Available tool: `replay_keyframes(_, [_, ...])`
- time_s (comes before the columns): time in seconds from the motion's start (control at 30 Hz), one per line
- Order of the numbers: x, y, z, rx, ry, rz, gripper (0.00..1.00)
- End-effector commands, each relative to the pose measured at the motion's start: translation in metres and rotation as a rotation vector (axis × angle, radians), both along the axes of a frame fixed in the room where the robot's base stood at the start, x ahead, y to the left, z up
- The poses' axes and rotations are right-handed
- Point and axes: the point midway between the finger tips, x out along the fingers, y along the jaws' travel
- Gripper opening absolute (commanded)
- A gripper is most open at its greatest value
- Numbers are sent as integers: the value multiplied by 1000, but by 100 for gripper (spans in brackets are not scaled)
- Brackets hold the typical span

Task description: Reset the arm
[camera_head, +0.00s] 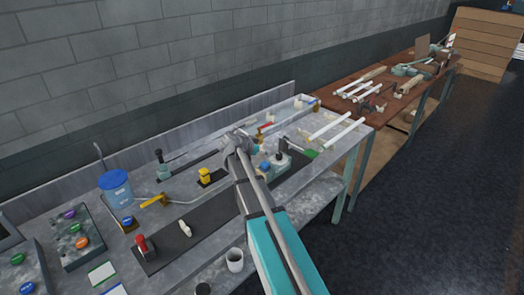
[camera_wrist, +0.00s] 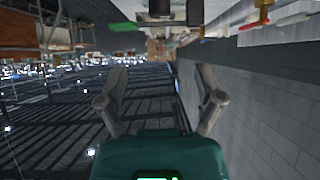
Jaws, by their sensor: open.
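My gripper (camera_wrist: 162,72) is open in the wrist view, its two fingers spread wide with nothing between them. In the head view my arm reaches up from the lower middle, and the gripper end (camera_head: 238,142) is over the middle of the grey workbench (camera_head: 70,205). The arm hides part of the bench behind it. The fingertips are too small in the head view to tell their exact height. The wrist view looks along the room upside down, with the wall on the right and bench things along the top.
A brown table (camera_head: 375,100) stands beyond. Dark floor (camera_head: 420,220) at right is clear.

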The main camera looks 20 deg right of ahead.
Motion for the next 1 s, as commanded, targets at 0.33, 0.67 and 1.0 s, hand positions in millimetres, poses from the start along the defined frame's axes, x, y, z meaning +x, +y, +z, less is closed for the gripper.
replay_keyframes(0.33, [0,0,0,0,0,0,86])
replay_keyframes(0.67, [-10,6,-4,18,36,18,86])
replay_keyframes(1.0, [-78,58,-39,180,320,207,86])
